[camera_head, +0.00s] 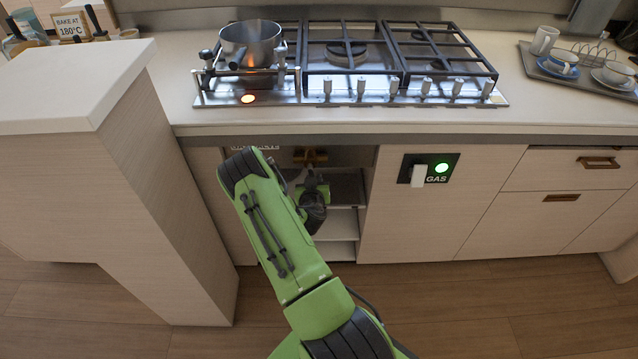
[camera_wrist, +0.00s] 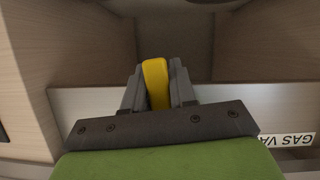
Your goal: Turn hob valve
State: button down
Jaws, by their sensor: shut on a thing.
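The valve's yellow handle (camera_wrist: 155,82) shows in the wrist view, between the two dark fingers of my gripper (camera_wrist: 158,88). The fingers are shut on it. In the head view my gripper (camera_head: 313,180) reaches into the open cupboard bay under the hob, at a brass-coloured valve body (camera_head: 310,157). My arm and gripper hide much of the valve there. The hob (camera_head: 400,72) is on the counter above, with a row of knobs along its front. A label starting "GAS VA" (camera_wrist: 287,140) reads upside down in the wrist view.
A steel pot (camera_head: 250,42) stands on the hob's left burner, with an orange glow near it. A cabinet block (camera_head: 150,170) stands close on the left. A crockery tray (camera_head: 585,72) sits at right.

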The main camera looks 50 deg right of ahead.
jog(key=shift+w+a+f+m+t+y, duration=0.1)
jog(key=shift+w+a+m+t+y, duration=0.2)
jog(key=shift+w+a+m+y, duration=0.15)
jog(key=shift+s, duration=0.1)
jog(key=c, duration=1)
grip_release()
